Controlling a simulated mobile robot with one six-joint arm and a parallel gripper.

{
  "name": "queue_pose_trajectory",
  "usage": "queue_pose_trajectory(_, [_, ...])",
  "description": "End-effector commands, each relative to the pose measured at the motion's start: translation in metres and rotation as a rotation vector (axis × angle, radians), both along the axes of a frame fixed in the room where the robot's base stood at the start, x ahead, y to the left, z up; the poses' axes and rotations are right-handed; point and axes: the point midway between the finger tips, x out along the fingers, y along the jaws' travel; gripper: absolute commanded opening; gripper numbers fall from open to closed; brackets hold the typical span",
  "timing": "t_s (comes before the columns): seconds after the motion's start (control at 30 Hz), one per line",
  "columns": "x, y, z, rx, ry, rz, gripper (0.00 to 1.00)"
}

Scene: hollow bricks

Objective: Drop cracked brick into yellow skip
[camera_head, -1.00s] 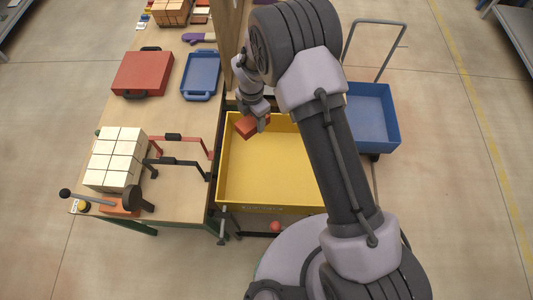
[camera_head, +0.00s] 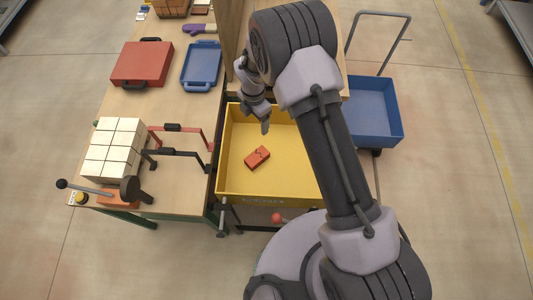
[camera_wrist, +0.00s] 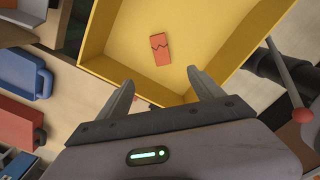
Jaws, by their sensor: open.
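The cracked brick (camera_head: 257,157) is orange-red with a dark jagged crack line. It lies on the floor of the yellow skip (camera_head: 232,187), apart from the walls. In the wrist view the brick (camera_wrist: 159,45) shows its zigzag crack, inside the skip (camera_wrist: 100,45). My gripper (camera_head: 266,128) hangs over the back part of the skip, empty. In the wrist view its two fingers (camera_wrist: 162,88) are spread wide with nothing between them, and the brick lies beyond them.
A wooden bench left of the skip holds pale stacked blocks (camera_head: 114,150), a red case (camera_head: 142,64), a blue tray (camera_head: 201,68) and clamp-like red and black handles (camera_head: 181,140). A blue cart (camera_head: 368,110) stands right of the skip. An orange-red ball-ended lever (camera_head: 278,218) is at its front.

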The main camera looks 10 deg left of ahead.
Motion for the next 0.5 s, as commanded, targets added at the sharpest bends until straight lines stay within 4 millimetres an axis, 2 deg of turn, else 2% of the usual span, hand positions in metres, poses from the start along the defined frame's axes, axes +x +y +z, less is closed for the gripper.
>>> queue_pose_trajectory(0.07, [0.0, 0.0, 0.003, 0.001, -0.001, 0.0, 0.76])
queue_pose_trajectory(0.17, [0.001, 0.001, 0.02, 0.002, -0.003, -0.001, 0.76])
queue_pose_trajectory(0.5, [0.001, 0.001, 0.131, 0.003, -0.004, -0.001, 0.76])
